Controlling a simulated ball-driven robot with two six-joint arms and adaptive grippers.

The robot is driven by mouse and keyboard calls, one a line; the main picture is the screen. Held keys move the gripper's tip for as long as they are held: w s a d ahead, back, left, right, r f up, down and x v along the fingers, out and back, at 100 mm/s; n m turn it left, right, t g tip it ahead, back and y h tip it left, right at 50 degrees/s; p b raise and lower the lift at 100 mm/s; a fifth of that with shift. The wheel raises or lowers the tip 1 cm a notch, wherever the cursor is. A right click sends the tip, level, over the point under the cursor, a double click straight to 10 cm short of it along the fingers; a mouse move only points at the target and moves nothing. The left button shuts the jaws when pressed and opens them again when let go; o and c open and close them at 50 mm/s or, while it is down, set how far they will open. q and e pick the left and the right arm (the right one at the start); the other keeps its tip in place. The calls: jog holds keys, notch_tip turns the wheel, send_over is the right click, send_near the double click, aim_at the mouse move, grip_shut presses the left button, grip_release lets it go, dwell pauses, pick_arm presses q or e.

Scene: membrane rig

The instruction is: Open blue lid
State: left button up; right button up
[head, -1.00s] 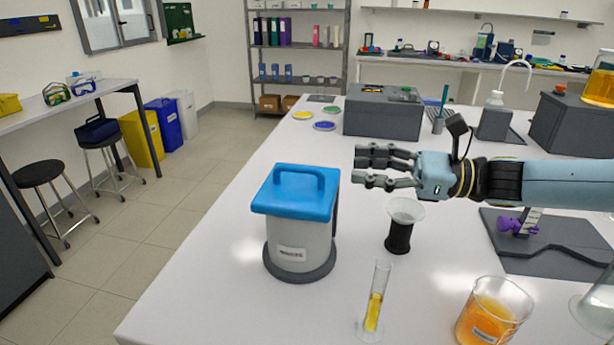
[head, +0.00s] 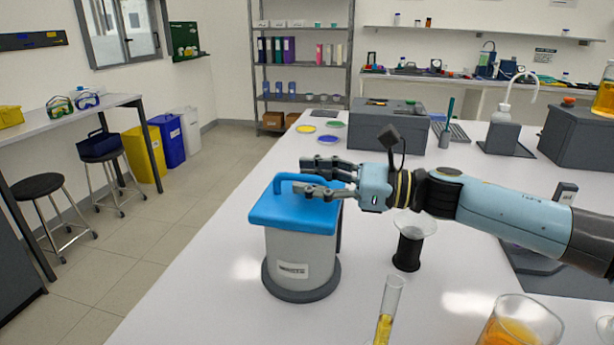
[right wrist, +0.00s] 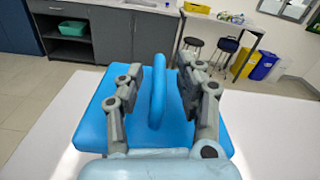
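The blue lid (head: 294,213) sits on a grey-white container (head: 300,262) with a dark base, near the table's left edge. The lid has an arched blue handle (right wrist: 157,90) on top. My right gripper (head: 312,178) is at the handle in the head view. In the right wrist view, the right gripper (right wrist: 160,75) has its fingers apart, one on each side of the handle, with a gap on both sides. The lid looks seated on the container. My left gripper is not in view.
A black holder with a clear funnel-like top (head: 408,245) stands right of the container. A test tube with yellow liquid (head: 386,315) and a beaker of orange liquid (head: 518,325) are in front. A grey box (head: 388,125) stands behind.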

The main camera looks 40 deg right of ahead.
jog(key=shift+w+a, duration=0.3)
jog(key=shift+c, duration=0.4)
grip_shut()
